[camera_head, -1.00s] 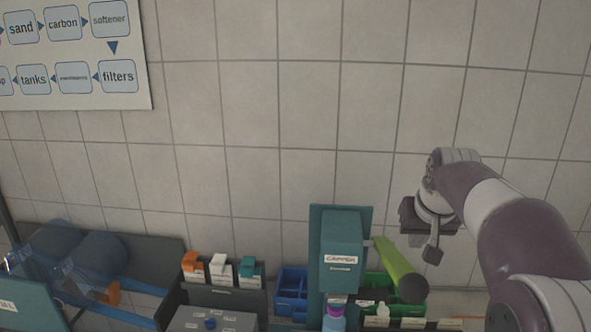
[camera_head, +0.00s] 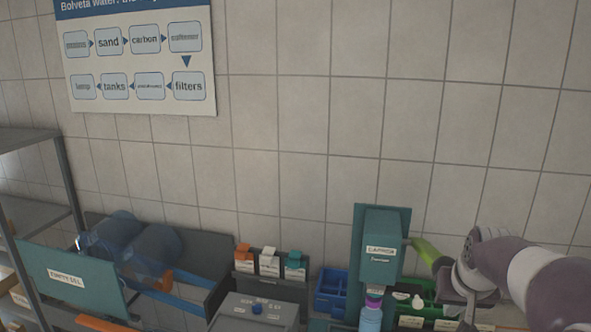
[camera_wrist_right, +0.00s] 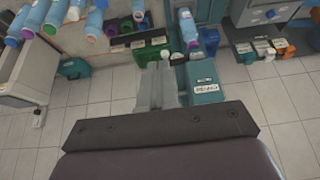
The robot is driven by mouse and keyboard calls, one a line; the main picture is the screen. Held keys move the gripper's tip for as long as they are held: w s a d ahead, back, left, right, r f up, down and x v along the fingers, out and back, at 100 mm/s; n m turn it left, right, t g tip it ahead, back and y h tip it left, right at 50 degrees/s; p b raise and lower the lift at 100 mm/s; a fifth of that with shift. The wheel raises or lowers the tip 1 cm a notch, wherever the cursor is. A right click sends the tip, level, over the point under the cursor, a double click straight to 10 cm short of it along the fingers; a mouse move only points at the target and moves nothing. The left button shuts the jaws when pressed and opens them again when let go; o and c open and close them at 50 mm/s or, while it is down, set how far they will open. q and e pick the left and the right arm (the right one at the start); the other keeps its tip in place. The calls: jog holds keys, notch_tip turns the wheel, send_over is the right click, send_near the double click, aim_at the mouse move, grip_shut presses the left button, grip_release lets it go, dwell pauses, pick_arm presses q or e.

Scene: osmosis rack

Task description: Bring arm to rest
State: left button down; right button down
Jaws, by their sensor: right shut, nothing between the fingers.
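My right arm comes in from the right in the head view. Its gripper (camera_head: 468,312) points down at the lower right, in front of the green bin and right of the teal capper (camera_head: 381,250). In the right wrist view the gripper's two fingers (camera_wrist_right: 157,85) are together with nothing between them. The capper (camera_wrist_right: 205,85) stands beside them there. The capper's green lever (camera_head: 428,252) is partly hidden behind my wrist. A blue bottle with a purple cap (camera_head: 371,316) stands under the capper. My left arm is not in view.
A green bin (camera_wrist_right: 150,53) and a blue bin (camera_head: 331,290) flank the capper. Small cartons (camera_head: 269,263) stand on a dark holder behind a grey box (camera_head: 255,312). Large blue bottles (camera_head: 150,250) lie on a rack at left.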

jog(key=s+a+f+n+g+b, duration=0.1)
jog(key=s+a+f+b, duration=0.2)
jog(key=s+f+b, duration=0.3)
jog(key=s+a+f+n+g+b, duration=0.1)
jog(key=s+a+f+b, duration=0.3)
jog(key=f, duration=1.3)
jog(key=s+a+f+g+y+b, duration=0.1)
jog(key=s+a+f+b, duration=0.3)
jog(key=s+f+b, duration=0.4)
notch_tip(320, 180, down, 4)
jog(key=shift+s+f+n+g+b, duration=0.15)
jog(key=shift+s+n+g+b, duration=0.15)
jog(key=shift+s+n+g, duration=0.1)
